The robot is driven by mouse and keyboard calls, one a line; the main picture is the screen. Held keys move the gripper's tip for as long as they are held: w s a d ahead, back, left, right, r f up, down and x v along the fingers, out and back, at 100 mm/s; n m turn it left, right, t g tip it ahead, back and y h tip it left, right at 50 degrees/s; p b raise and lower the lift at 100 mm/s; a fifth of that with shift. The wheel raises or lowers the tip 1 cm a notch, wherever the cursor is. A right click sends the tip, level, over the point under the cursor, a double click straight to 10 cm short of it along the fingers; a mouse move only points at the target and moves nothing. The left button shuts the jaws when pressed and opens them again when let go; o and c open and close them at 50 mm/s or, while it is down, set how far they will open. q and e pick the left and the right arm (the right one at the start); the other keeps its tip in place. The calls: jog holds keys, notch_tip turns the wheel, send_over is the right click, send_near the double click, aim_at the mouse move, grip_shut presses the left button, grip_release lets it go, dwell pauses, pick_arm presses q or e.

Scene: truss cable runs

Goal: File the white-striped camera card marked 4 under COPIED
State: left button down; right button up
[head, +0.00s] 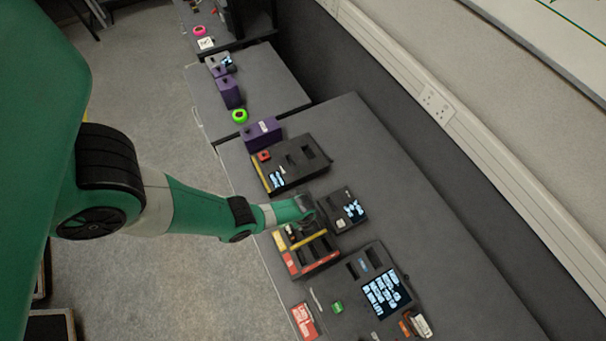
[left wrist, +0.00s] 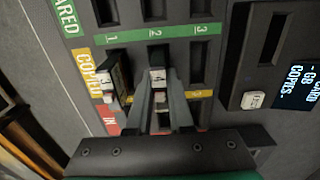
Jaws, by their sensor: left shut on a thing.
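The card marked 4 (left wrist: 158,76), with a pale label, is between the fingertips of my left gripper (left wrist: 158,92), which is shut on it. The card is at the middle slot of the COPIED row, number 2; I cannot tell how deep it sits. The sorting tray (left wrist: 125,37) has a green-striped row, a yellow COPIED row and a red row. A card marked 3 (left wrist: 105,84) stands at the COPIED row's first slot, left of the gripper. The third COPIED slot (left wrist: 200,60) looks empty. In the head view my left arm hides part of the tray (head: 301,263). My right gripper is not seen.
A black reader with a lit screen (head: 350,211) stands close beside the tray; its pale button (left wrist: 254,100) shows in the wrist view. A larger screen unit (head: 386,292) and a slotted black box (head: 297,170) flank the tray. The bench's right side is clear.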

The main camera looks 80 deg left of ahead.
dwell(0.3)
pick_arm(q)
jog(key=shift+c, duration=2.1)
grip_release()
notch_tip(320, 180, up, 8)
jog(key=p, duration=0.7)
jog(key=shift+f+p, duration=0.2)
jog(key=shift+p, duration=0.2)
jog(key=shift+f, duration=0.1)
